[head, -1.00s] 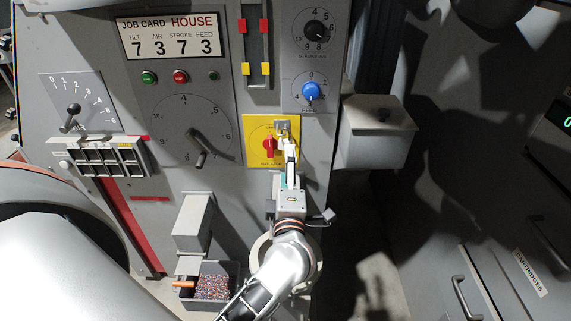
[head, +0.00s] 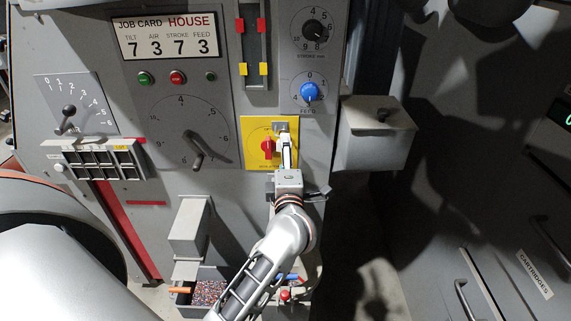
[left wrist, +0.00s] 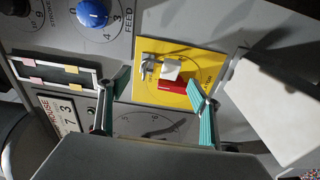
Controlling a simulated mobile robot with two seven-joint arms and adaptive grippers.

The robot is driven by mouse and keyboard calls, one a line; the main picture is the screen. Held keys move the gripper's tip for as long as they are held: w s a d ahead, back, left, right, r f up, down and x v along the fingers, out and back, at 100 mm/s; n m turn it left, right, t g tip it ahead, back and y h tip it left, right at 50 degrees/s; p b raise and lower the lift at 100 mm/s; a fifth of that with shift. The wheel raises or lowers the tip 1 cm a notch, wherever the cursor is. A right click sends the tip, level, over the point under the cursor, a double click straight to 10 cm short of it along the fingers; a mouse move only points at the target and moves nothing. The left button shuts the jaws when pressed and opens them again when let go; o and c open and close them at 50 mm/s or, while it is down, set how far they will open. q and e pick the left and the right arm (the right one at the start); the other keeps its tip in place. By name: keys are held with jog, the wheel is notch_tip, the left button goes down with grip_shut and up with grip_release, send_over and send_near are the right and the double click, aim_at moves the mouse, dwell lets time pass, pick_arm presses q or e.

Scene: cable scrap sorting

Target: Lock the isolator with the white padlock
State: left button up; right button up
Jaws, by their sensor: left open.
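The isolator is a yellow plate (head: 250,131) with a red handle (head: 267,147); both also show in the left wrist view, plate (left wrist: 146,97) and handle (left wrist: 171,87). The white padlock (left wrist: 172,69) is at the plate, beside the red handle and a grey metal hasp (left wrist: 148,70). A thin shackle shows near the hasp; I cannot tell whether it passes through or is closed. My left gripper (head: 286,150) is at the plate, its teal-padded fingers (left wrist: 160,82) spread on either side of the padlock, apart from it. My right gripper is not in view.
A grey box (head: 375,145) juts out just right of the isolator. A dial with a lever (head: 196,150) is to its left, and the blue feed knob (head: 310,92) is above. A tray of coloured scrap (head: 209,291) is below, near my arm.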

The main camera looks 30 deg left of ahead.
pick_arm(q)
jog(key=shift+p+x, duration=0.7)
jog(key=shift+x, duration=2.2)
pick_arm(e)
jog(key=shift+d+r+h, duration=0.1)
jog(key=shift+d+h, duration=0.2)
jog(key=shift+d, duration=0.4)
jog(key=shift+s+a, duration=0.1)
